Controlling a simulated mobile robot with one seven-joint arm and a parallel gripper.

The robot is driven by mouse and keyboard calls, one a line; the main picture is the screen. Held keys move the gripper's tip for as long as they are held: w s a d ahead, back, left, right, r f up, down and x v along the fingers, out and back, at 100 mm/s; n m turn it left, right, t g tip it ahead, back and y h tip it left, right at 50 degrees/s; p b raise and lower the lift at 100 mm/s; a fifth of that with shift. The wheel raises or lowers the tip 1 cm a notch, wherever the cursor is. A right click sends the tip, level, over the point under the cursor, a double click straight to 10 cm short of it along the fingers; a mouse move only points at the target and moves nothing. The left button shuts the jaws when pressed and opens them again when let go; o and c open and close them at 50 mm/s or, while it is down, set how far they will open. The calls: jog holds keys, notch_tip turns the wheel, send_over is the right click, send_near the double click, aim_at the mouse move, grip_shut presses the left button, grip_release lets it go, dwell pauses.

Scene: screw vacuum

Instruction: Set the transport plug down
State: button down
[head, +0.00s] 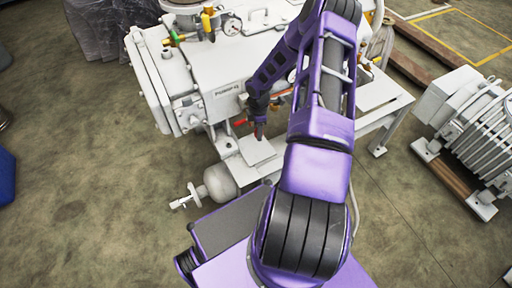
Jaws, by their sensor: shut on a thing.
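My gripper (259,130) points down over a small flat grey plate (254,156) on the front of the white vacuum pump. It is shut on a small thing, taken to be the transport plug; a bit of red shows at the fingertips. The plug is too small and too hidden by the fingers for its shape to be told. I cannot tell whether it touches the plate or hangs just above it.
The white pump (225,100) with a gauge (232,26) and valves stands behind my gripper. A rounded grey vessel (219,184) sits low at front left. A finned white unit (470,125) stands at right. The floor at left is mostly clear.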

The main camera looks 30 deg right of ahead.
notch_tip(320, 180, down, 9)
jog(key=shift+b, duration=0.55)
jog(key=shift+f, duration=0.2)
jog(key=c, duration=0.5)
grip_release()
jog(key=shift+r, duration=0.1)
notch_tip(320, 180, up, 12)
jog(key=shift+r+p, duration=0.1)
jog(key=shift+p, duration=0.8)
